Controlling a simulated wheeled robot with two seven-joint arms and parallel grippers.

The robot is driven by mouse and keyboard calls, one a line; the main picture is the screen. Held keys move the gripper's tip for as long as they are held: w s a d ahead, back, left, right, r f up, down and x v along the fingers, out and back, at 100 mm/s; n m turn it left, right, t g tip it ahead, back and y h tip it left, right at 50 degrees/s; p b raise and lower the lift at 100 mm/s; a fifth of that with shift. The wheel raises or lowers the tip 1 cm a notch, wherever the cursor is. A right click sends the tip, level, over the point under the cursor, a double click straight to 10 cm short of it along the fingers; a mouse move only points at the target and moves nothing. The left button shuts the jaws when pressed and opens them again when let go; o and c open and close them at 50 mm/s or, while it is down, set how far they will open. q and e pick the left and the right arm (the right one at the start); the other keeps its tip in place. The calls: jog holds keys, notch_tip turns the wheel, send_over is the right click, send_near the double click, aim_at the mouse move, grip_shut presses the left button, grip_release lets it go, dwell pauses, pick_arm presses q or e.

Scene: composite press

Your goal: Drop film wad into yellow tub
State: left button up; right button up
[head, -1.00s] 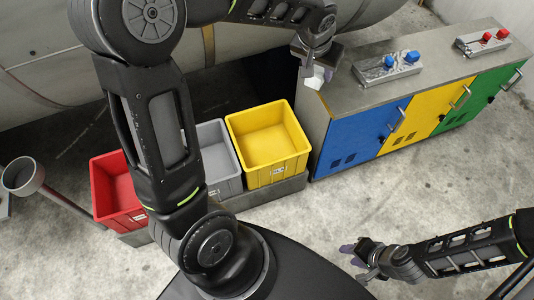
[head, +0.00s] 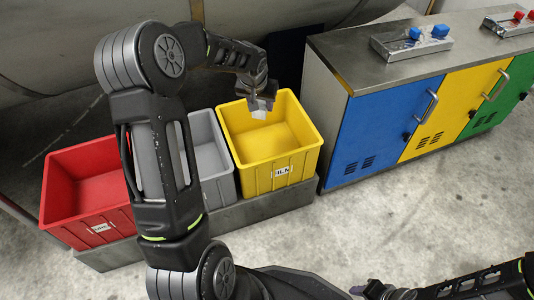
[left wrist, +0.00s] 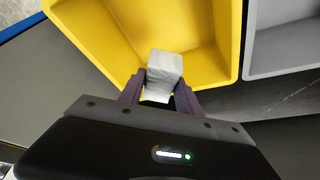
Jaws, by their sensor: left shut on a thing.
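The film wad (head: 259,109) is a small white-grey lump.
A grey tub (head: 219,180) and a red tub (head: 90,228) stand left of the yellow one on a low plinth (head: 240,212). A metal-topped cabinet (head: 370,135) with blue, yellow and green doors stands to the right. The grey tub (left wrist: 283,70) is at right in the wrist view.

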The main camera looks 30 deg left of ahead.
pick_arm(q)
jog(key=shift+r, duration=0.1)
notch_tip(320, 180, down, 6)
jog(key=b, duration=0.4)
dwell(0.4)
jog(key=o, duration=1.4)
